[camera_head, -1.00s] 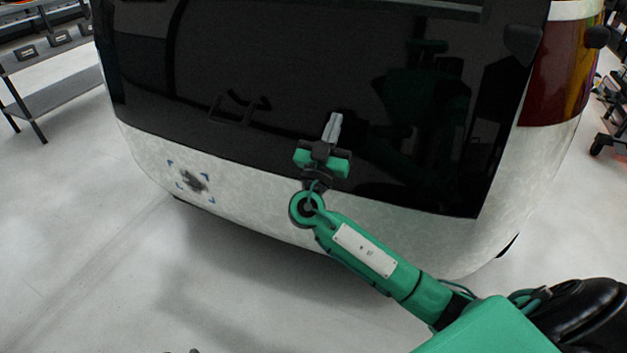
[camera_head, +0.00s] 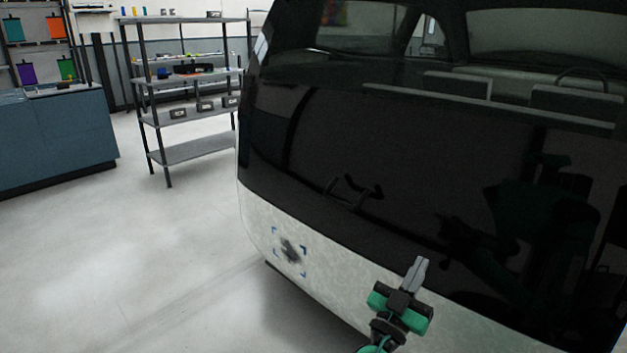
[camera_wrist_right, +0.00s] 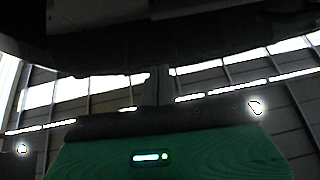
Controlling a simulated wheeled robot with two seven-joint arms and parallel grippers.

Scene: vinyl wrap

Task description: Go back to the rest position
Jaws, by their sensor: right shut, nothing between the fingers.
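My right gripper (camera_head: 418,268) is shut and empty. It points up in front of the rear of a vehicle (camera_head: 340,240), low in the head view. I cannot tell whether its tip touches the vehicle. In the right wrist view the closed fingers (camera_wrist_right: 158,88) stand above the green gripper body, with a dark overhanging shape above them. The vehicle has a pale lower panel and a dark glossy upper part. A dark smudge (camera_head: 290,250) inside blue corner marks sits on the pale panel, left of the gripper. My left gripper is not in view.
A grey shelf rack (camera_head: 195,150) with small items and boxes stands left of the vehicle. A blue cabinet (camera_head: 50,140) stands at the far left. The pale floor (camera_head: 130,260) between them and the vehicle is clear.

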